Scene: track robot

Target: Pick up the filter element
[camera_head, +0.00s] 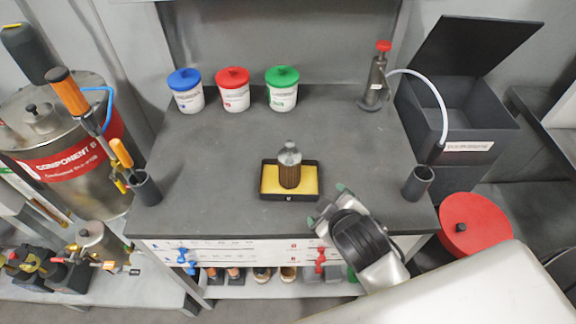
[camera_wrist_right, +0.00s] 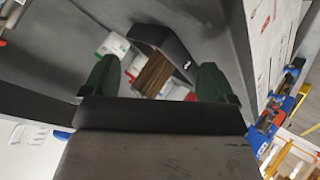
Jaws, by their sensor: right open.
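The filter element (camera_head: 289,172), a brown pleated cylinder with a grey metal top, stands upright in a small black tray (camera_head: 290,197) with a yellow lining on the grey worktop. My right gripper (camera_head: 327,206) is open, with green fingertips, just right of the tray near the worktop's front edge. In the right wrist view, the brown filter element (camera_wrist_right: 153,76) shows between the open fingers (camera_wrist_right: 156,82), apart from them, with the black tray (camera_wrist_right: 172,42) behind it. My left gripper is not in view.
White tubs with blue (camera_head: 185,79), red (camera_head: 232,77) and green (camera_head: 282,76) lids stand at the back. A red-topped pump bottle (camera_head: 376,82) and an open black bin (camera_head: 461,112) are at the right. A dark cup (camera_head: 418,182) stands right of my gripper.

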